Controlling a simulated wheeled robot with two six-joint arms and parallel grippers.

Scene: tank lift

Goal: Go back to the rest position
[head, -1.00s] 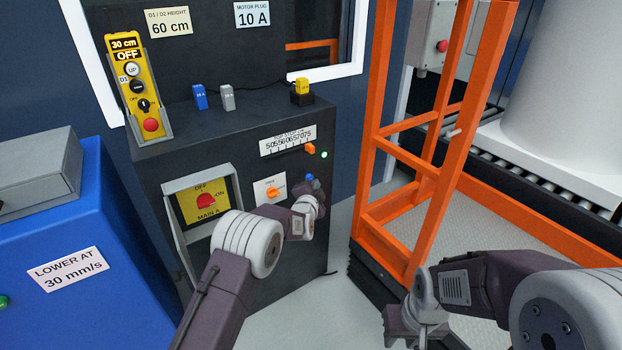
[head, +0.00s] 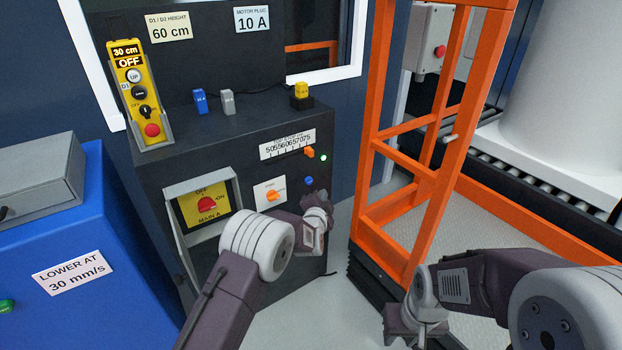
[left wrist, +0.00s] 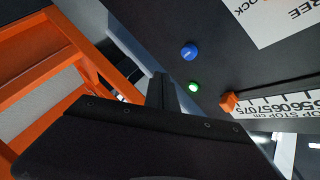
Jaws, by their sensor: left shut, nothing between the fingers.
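My left gripper (head: 318,206) is in front of the dark control cabinet (head: 240,150), at its right side, just below a round blue button (head: 308,181). In the left wrist view its dark jaw (left wrist: 160,95) is shut and empty, pointing toward the blue button (left wrist: 189,51) and a lit green lamp (left wrist: 194,87). My right gripper (head: 415,325) hangs low at the bottom, in front of the orange frame; its fingers are too hidden to judge.
The orange lift frame (head: 425,170) stands right of the cabinet. The cabinet's yellow MAIN A panel (head: 203,203) has an open cover. A yellow pendant (head: 138,95) reading 30 cm OFF stands in a holder on top. A blue cabinet (head: 110,220) is at left.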

